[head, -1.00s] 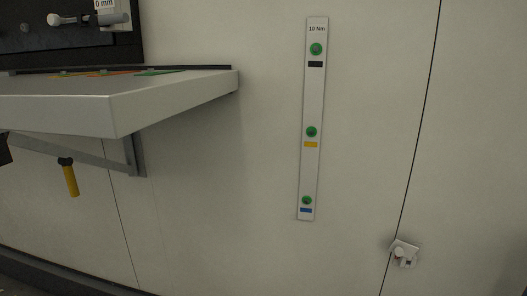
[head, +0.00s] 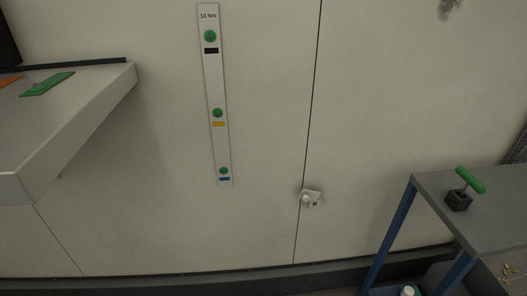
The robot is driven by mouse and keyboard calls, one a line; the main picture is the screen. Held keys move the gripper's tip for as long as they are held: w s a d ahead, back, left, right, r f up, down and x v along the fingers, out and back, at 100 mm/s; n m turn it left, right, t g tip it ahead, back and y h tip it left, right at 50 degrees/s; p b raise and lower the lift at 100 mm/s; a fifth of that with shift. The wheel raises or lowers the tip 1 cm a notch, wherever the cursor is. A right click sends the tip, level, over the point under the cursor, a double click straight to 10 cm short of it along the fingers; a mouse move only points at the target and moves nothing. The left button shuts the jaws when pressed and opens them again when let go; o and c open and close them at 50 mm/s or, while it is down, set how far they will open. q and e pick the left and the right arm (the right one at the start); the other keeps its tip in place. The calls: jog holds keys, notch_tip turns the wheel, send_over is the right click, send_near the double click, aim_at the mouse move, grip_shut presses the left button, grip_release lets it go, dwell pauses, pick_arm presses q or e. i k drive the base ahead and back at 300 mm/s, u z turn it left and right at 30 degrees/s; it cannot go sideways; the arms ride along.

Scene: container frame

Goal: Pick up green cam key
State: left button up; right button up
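A T-shaped key with a green handle (head: 470,180) shows at the right of the head view. Its thin shaft goes down to a small black block (head: 458,202), and the key stands tilted there. The block sits on a dark grey table top (head: 500,225) with blue legs, near the table's left corner. This looks like the green cam key. Neither of my grippers shows in the head view.
A light grey wall shelf (head: 70,125) juts out at left, with a green flat piece (head: 48,84) on it. A labelled strip (head: 215,95) with green round knobs and a small white fitting (head: 311,198) are on the wall. Small brass-coloured bits (head: 511,270) lie at lower right.

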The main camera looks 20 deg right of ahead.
aim_at(472, 181)
jog(key=z, duration=1.95)
